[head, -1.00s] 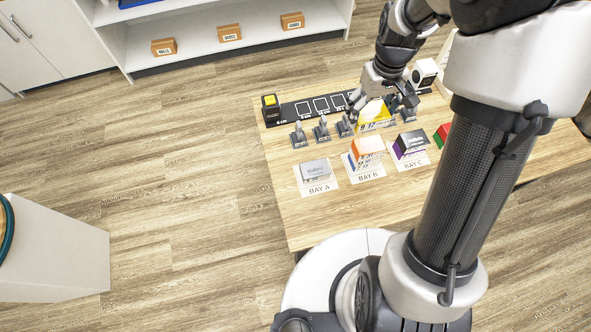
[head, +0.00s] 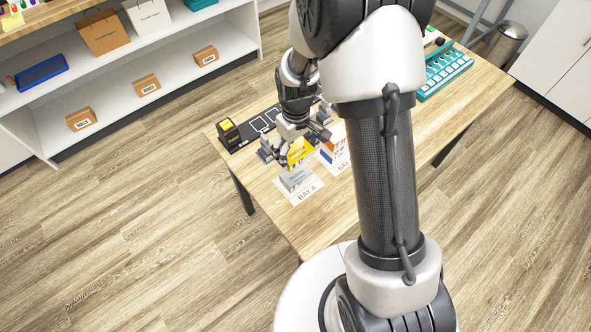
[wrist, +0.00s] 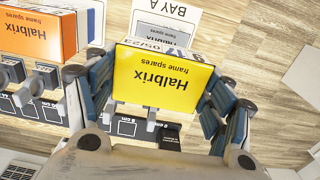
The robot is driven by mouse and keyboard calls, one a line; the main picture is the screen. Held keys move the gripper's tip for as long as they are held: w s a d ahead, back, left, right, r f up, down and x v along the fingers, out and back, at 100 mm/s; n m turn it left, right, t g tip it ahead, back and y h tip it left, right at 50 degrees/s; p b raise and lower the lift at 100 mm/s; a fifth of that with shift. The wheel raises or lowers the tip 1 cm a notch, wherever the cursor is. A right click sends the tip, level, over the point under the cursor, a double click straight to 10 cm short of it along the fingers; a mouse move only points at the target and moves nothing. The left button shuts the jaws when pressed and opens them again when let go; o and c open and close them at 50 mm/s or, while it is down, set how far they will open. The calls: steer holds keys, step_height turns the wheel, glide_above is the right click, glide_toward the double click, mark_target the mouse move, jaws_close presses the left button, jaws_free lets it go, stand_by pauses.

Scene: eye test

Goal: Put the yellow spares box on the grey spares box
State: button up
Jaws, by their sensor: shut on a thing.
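The yellow spares box (head: 300,153) is between the fingers of my gripper (head: 292,140), which is shut on it. The grey spares box (head: 296,179) lies on the table at the BAY A card. In the head view the yellow box appears just above and behind it. I cannot tell whether the two boxes touch.
An orange-and-white box (wrist: 38,32) stands close by at the left in the wrist view. A black strip with marked squares (head: 262,122) runs along the table behind, with a black-and-yellow device (head: 228,131) at its left end. My arm hides much of the table's middle.

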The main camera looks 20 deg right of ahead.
mark_target(296, 174)
step_height(296, 174, down, 9)
steer(key=shift+r+b, duration=0.1)
steer(key=shift+b, duration=1)
steer(key=o, duration=1.1)
